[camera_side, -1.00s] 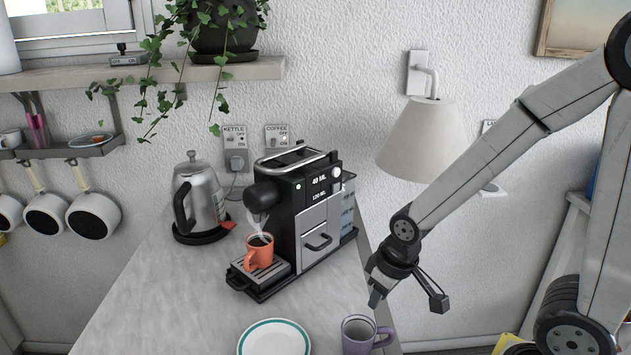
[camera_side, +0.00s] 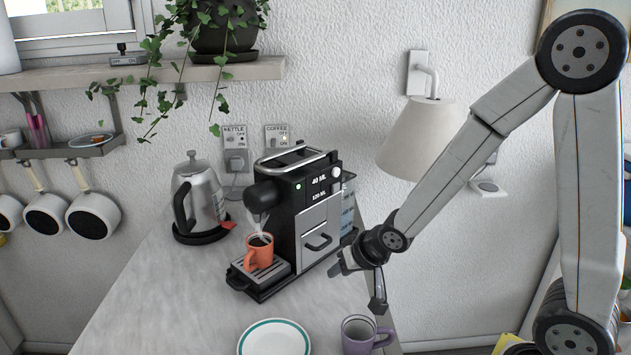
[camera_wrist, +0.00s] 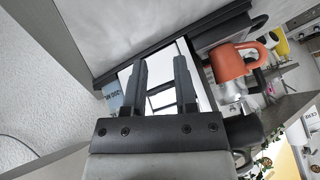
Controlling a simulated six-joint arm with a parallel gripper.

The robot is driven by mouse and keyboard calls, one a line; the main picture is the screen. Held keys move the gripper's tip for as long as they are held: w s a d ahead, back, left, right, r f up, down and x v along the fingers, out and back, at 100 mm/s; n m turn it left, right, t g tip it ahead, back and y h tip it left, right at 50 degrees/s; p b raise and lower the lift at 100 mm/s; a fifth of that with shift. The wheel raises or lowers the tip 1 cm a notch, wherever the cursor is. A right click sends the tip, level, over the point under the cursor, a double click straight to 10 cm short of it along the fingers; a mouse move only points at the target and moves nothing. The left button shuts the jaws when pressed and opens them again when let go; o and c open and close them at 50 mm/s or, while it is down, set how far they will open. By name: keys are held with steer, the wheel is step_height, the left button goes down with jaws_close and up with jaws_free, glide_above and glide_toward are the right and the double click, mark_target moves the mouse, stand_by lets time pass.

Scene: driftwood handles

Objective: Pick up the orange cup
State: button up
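The orange cup (camera_side: 259,251) stands upright on the drip tray of the black and silver coffee machine (camera_side: 312,222), with dark liquid inside and its handle toward the lower left. In the wrist view the orange cup (camera_wrist: 236,62) shows to the right of my fingers. My gripper (camera_side: 340,268) is to the right of the cup, beside the machine's right front, and does not touch the cup. In the wrist view my gripper (camera_wrist: 164,62) has its two fingers apart with nothing held between them.
A white plate with a green ring (camera_side: 274,340) and a purple mug (camera_side: 360,335) stand at the counter's front. A steel kettle (camera_side: 205,200) is left of the machine. A lamp (camera_side: 420,140) hangs behind my arm. The counter's left part is clear.

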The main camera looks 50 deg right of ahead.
mark_target(253, 254)
steer(key=w+m+t, duration=0.1)
steer(key=w+m+y, duration=0.1)
steer(key=w+a+t, duration=0.1)
steer(key=w, duration=0.1)
steer(key=shift+w+a+r+m+t+y, duration=0.1)
steer(key=shift+r+m+t+y, duration=0.2)
steer(key=shift+m, duration=0.1)
steer(key=w+a+r+m+t+y, duration=0.2)
steer(key=w+a+m+t+y, duration=0.1)
steer(key=a+m+y, duration=0.1)
steer(key=shift+w+a+r+m+t+y, duration=0.3)
steer(key=shift+r+m+t+y, duration=0.1)
steer(key=shift+m+y, duration=0.4)
steer(key=shift+x, duration=1.35)
steer(key=shift+x, duration=2.6)
steer(key=shift+f, duration=0.1)
